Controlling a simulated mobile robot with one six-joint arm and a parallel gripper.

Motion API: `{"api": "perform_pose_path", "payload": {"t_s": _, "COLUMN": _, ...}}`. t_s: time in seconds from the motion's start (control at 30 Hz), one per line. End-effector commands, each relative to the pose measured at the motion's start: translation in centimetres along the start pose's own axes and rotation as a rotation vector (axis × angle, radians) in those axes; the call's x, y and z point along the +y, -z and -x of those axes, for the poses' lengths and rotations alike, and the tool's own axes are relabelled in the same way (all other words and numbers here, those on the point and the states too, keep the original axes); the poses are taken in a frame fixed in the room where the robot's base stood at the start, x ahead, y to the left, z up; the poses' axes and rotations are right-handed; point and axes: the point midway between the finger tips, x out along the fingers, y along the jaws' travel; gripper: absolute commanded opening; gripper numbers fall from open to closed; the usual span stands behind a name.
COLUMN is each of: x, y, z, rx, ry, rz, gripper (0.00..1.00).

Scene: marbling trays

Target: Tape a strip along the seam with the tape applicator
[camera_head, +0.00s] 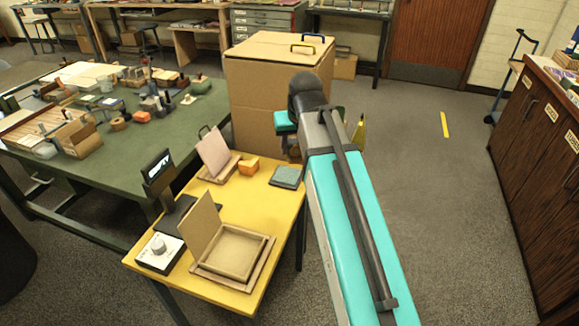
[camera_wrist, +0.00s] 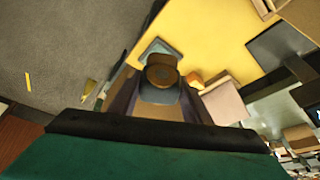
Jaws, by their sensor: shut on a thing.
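My gripper (camera_wrist: 158,102) is shut on a grey tool with a round brown roll on top, which looks like the tape applicator (camera_wrist: 162,74). It is held upright between two dark fingers in the wrist view. In the head view my arm's end hides the gripper and most of what it holds. A large cardboard box (camera_head: 262,95) stands on the floor behind the yellow table, just left of and beyond my arm's end. I cannot clearly make out which line on it is the seam.
The yellow table (camera_head: 285,225) holds an open shallow box (camera_head: 228,252), an orange block (camera_head: 249,166), a blue-grey pad (camera_head: 287,177) and a small dial device (camera_head: 160,252). A cluttered green table (camera_head: 60,165) stands left. Dark cabinets (camera_head: 545,190) line the right.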

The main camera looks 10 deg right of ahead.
Motion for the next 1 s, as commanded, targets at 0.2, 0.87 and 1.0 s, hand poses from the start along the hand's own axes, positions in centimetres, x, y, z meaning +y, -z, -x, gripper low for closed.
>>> {"api": "perform_pose_path", "payload": {"t_s": 0.2, "x": -0.1, "y": -0.6, "z": -0.3, "rx": 0.0, "ry": 0.0, "rz": 0.001, "gripper": 0.26}}
{"api": "perform_pose_path", "payload": {"t_s": 0.87, "x": -0.7, "y": -7.4, "z": -4.1, "rx": -0.003, "ry": 0.004, "rz": 0.009, "gripper": 0.26}}
{"api": "perform_pose_path", "payload": {"t_s": 1.0, "x": -0.7, "y": -7.3, "z": -4.2, "rx": -0.003, "ry": 0.004, "rz": 0.01, "gripper": 0.26}}
